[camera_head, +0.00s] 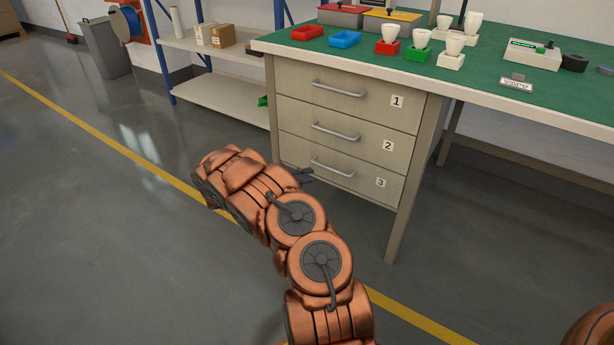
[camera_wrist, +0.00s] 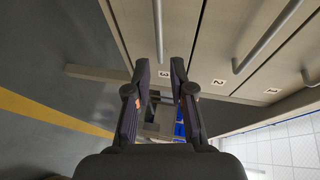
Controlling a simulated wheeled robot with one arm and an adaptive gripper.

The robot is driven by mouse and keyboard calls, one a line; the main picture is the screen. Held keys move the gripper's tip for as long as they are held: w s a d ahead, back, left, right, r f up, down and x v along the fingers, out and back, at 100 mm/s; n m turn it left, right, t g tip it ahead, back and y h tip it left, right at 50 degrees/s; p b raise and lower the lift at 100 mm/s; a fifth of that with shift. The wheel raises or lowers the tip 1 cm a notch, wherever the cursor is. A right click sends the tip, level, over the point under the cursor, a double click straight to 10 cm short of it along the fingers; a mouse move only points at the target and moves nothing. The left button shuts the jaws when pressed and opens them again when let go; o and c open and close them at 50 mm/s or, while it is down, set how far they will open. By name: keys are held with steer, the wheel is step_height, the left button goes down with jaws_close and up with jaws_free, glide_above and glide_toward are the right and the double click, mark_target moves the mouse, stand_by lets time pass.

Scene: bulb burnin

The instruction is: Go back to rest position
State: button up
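My copper-coloured arm reaches forward, low in front of the drawer unit. My gripper (camera_head: 303,175) shows as dark fingers beside the bottom drawer, mostly hidden behind the arm. In the wrist view my gripper (camera_wrist: 160,64) has its two black fingers apart, with a clear gap and nothing held. The handle of drawer 3 (camera_head: 332,168) lies close to the gripper; in the wrist view this handle (camera_wrist: 158,28) lines up with the gap. I cannot tell whether it touches the fingers. Drawer 1 (camera_head: 350,98), drawer 2 (camera_head: 345,135) and drawer 3 (camera_head: 335,178) look shut.
A shelf (camera_head: 222,91) with boxes stands behind. The floor (camera_head: 80,220) to the left is clear.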

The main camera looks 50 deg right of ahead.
stand_by(0.4)
steer(key=s+a+r+m+g+y+p, duration=0.15)
steer(key=s+a+r+m+p, duration=0.35)
steer(key=r, duration=0.6)
steer(key=s+a+r+m+y+p, duration=0.2)
steer(key=s+a+r+m+p, duration=0.3)
steer(key=r, duration=0.6)
steer(key=s+a+r+m+g+y+p, duration=0.15)
steer(key=s+r+m+p, duration=0.25)
steer(key=r+m+p, duration=0.55)
steer(key=s+a+r+m+t+y+p, duration=0.2)
steer(key=s+a+r+p, duration=0.4)
steer(key=a, duration=0.5)
steer(key=s+a+r+m+t+y+p, duration=0.1)
steer(key=s+a+r+m+y+p, duration=0.3)
steer(key=a+r, duration=0.7)
steer(key=s+a+r+m+t+y+p, duration=0.2)
steer(key=s+a+r+m+y+p, duration=0.2)
steer(key=s+a+r+m+p, duration=0.4)
steer(key=a+p, duration=0.1)
steer(key=a, duration=0.3)
steer(key=shift+s+a+r+t, duration=0.3)
steer(key=shift+s+a, duration=0.1)
steer(key=shift+d+m, duration=0.1)
steer(key=shift+m, duration=0.15)
